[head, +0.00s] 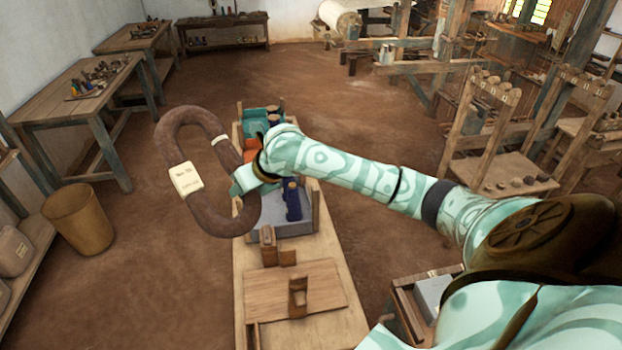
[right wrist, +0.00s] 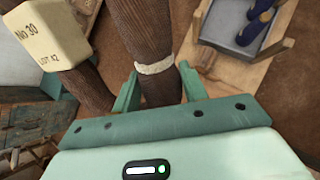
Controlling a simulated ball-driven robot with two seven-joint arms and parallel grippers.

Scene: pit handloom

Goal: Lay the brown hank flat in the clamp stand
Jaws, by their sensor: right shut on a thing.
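The brown hank (head: 165,135) is a thick closed loop with a cream paper tag (head: 185,179) and a pale tie band. It is held up in the air to the left of the long bench. My right gripper (head: 243,180) is shut on one side of it. In the right wrist view the hank (right wrist: 143,35) passes between the two fingers (right wrist: 158,88), just below the pale band; the tag reads No 30. A wooden board with upright blocks (head: 325,284), seemingly the clamp stand, lies on the near part of the bench. My left gripper is not in view.
The long bench (head: 250,300) also carries a grey tray (head: 268,218) with a dark blue item, also in the right wrist view (right wrist: 228,24), and teal and orange trays behind. A woven basket (head: 78,222) stands on the floor left. Open floor lies between it and the bench.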

